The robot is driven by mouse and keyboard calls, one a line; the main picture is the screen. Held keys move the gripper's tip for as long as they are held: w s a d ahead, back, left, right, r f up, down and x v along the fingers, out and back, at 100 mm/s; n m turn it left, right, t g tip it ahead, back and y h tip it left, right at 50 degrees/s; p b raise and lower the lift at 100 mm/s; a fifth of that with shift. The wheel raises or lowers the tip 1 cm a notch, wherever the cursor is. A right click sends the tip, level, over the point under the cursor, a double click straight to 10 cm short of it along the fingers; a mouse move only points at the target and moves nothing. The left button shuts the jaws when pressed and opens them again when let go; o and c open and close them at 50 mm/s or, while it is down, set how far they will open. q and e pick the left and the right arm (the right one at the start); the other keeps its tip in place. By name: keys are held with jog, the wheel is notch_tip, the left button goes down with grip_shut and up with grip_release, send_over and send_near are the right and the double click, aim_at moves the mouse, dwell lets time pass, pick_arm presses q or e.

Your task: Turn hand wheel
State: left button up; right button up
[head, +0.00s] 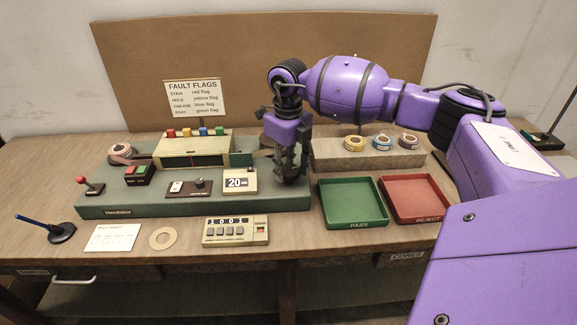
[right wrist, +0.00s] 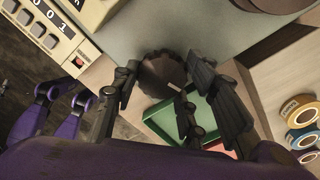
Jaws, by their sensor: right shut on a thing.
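The hand wheel (right wrist: 161,72) is a dark brown disc with a ridged rim. In the right wrist view it sits between the fingers of my right gripper (right wrist: 160,100), which is shut on it. In the head view my right gripper (head: 291,174) points down at the right end of the green winder base (head: 120,206). Its fingers hide most of the wheel there. My left gripper does not show in the head view.
A counter (head: 236,230) stands in front of the base. A green PASS tray (head: 352,222) and red REJECT tray (head: 420,218) lie close right of my gripper. A display reading 20 (head: 238,183) is just left.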

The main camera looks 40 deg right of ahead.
aim_at(289, 170)
jog(key=n, duration=0.4)
jog(key=shift+a+n, duration=0.15)
jog(key=shift+n, duration=0.15)
jog(key=n+b, duration=0.1)
jog(key=n, duration=0.3)
jog(key=shift+s+n, duration=0.1)
jog(key=shift+n, duration=0.2)
jog(key=shift+f, duration=0.1)
jog(key=o, duration=1.1)
jog(key=shift+r, duration=0.3)
notch_tip(289, 170, up, 12)
jog(key=shift+f, duration=0.2)
